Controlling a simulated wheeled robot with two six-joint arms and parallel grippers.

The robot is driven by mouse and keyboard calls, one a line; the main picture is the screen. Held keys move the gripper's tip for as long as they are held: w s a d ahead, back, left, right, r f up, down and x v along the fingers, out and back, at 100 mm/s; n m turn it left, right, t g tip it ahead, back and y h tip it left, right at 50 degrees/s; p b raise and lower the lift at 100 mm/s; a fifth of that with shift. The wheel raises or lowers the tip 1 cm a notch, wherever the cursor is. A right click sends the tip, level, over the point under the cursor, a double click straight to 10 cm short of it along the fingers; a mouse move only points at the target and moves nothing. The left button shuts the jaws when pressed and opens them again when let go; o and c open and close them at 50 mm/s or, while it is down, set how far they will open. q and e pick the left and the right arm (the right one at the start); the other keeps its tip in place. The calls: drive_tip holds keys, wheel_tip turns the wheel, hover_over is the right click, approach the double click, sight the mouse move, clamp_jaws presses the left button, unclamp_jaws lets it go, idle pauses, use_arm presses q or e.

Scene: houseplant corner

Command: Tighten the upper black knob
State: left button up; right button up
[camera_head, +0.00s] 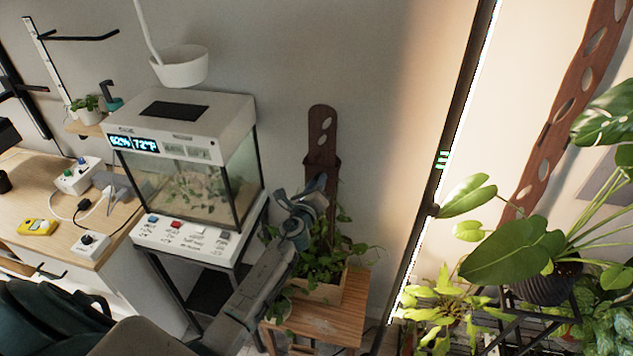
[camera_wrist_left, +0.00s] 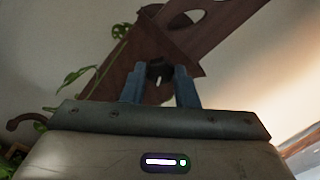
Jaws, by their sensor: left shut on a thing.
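A dark brown slotted board (camera_head: 322,122) stands upright behind a potted climbing plant (camera_head: 325,262) in the head view. In the left wrist view, the fingers (camera_wrist_left: 159,86) are shut on a black knob (camera_wrist_left: 157,70) with a pale mark, set against the brown board (camera_wrist_left: 175,35). The knob is hidden behind my gripper in the head view. No second knob can be made out. My right gripper is not in view.
The plant's planter stands on a small wooden table (camera_head: 335,318) beneath my left arm. A glass terrarium (camera_head: 190,175) on a black stand is close to the left. Large leafy plants (camera_head: 515,250) fill the right side. Vine leaves hang near my gripper.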

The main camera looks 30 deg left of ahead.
use_arm(q)
drive_tip(key=shift+f, duration=0.1)
idle(0.3)
drive_tip(key=o, duration=1)
drive_tip(key=shift+s, duration=0.1)
drive_tip(key=shift+b+v, duration=0.3)
drive_tip(key=shift+v, duration=5.05)
